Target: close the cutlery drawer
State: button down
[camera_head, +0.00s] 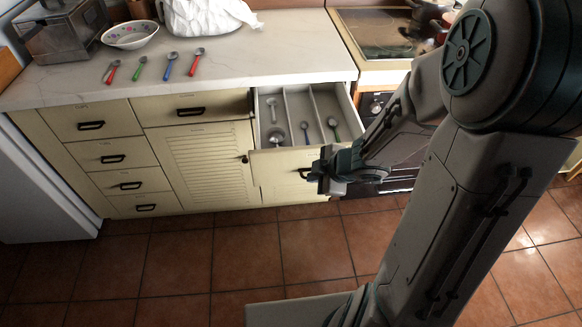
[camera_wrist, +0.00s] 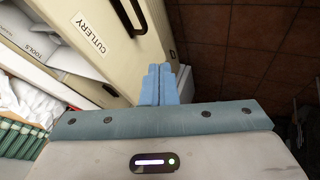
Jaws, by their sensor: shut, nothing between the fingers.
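The cutlery drawer (camera_head: 282,170) stands pulled out of the cream counter, with spoons lying in its white compartments. Its front carries a CUTLERY label (camera_wrist: 90,36) and a dark handle (camera_wrist: 130,18) in the wrist view. My gripper (camera_head: 322,172) is at the right part of the drawer front, by the handle. In the wrist view its blue fingers (camera_wrist: 158,84) are shut together and empty, close to the drawer front. I cannot tell whether they touch it.
Several spoons with coloured handles (camera_head: 168,66) lie on the white countertop (camera_head: 250,68) beside a bowl (camera_head: 130,35). A stove stands right of the drawer. Closed drawers (camera_head: 110,155) are at the left. The tiled floor (camera_head: 240,250) in front is clear.

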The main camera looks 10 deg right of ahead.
aim_at(301, 174)
jog(key=w+a+f, duration=0.1)
jog(key=w+f, duration=0.1)
jog(key=w+f+b, duration=0.1)
jog(key=w, duration=0.1)
jog(key=w+a+f, duration=0.1)
jog(key=w+f, duration=0.1)
jog(key=shift+a+f, duration=0.3)
jog(key=shift+f, duration=0.05)
jog(key=shift+w, duration=0.65)
